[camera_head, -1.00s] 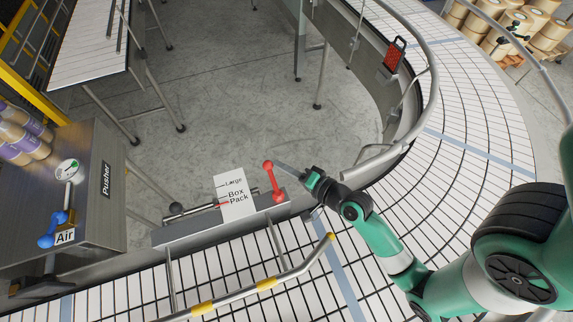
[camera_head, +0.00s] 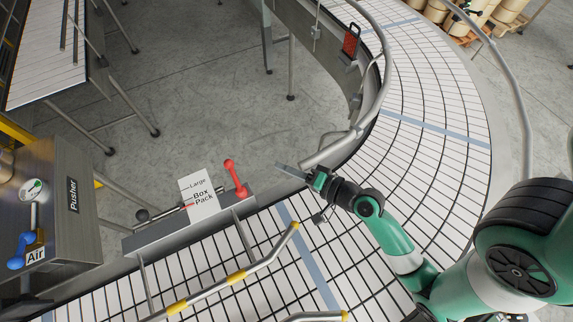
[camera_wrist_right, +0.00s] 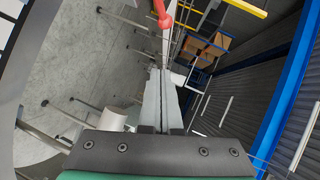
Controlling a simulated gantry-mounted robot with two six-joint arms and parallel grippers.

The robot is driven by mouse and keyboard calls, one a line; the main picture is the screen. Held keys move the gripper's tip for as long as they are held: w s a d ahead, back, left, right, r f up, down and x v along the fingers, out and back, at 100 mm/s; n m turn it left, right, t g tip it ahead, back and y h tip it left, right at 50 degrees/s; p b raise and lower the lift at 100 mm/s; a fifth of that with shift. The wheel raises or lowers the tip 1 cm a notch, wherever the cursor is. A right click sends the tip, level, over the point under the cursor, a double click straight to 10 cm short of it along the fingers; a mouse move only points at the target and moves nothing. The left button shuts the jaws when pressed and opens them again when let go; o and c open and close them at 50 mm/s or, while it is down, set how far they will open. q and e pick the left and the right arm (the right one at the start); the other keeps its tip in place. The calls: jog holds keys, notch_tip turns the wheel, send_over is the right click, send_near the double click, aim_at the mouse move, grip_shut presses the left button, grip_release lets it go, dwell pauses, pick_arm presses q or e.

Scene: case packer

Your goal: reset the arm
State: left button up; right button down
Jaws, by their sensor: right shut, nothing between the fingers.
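My right arm, green and black, comes in from the lower right in the head view. Its gripper (camera_head: 284,169) is shut and empty, with the thin grey fingers pointing left. It is to the right of a red-handled lever (camera_head: 236,178) and apart from it. In the right wrist view the two fingers (camera_wrist_right: 161,85) lie together, and the red lever end (camera_wrist_right: 163,14) shows beyond their tips. My left gripper is not in view.
A white sign reading Large, Box, Pack (camera_head: 198,192) stands beside the lever. A tiled curved conveyor (camera_head: 440,165) with metal guide rails (camera_head: 240,273) runs below and right. A steel Pusher box (camera_head: 88,215) with a blue air valve (camera_head: 16,262) stands left.

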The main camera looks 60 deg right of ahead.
dwell(0.4)
jog(key=w+a+r+n+t+y, duration=0.2)
jog(key=w+a+r+n, duration=0.15)
jog(key=r, duration=0.55)
jog(key=w+a+r+n+t+y, duration=0.25)
jog(key=w+r, duration=0.25)
jog(key=r, duration=0.5)
jog(key=w+a+r+n+t+y, duration=0.1)
jog(key=w+a+r+n+t, duration=0.2)
jog(key=r, duration=0.6)
jog(key=s+a+r+n+t+y+p, duration=0.1)
jog(key=a+r+n+y, duration=0.15)
jog(key=r, duration=0.75)
jog(key=s+a+r+n+t+y, duration=0.1)
jog(key=a+r+n, duration=0.2)
jog(key=r, duration=0.7)
jog(key=s+d+r+n+t+h, duration=0.2)
jog(key=s+r+h, duration=0.2)
jog(key=r+h, duration=0.2)
jog(key=shift+d+r+n+t, duration=0.3)
jog(key=shift+r+n+t, duration=0.05)
jog(key=shift+r, duration=0.45)
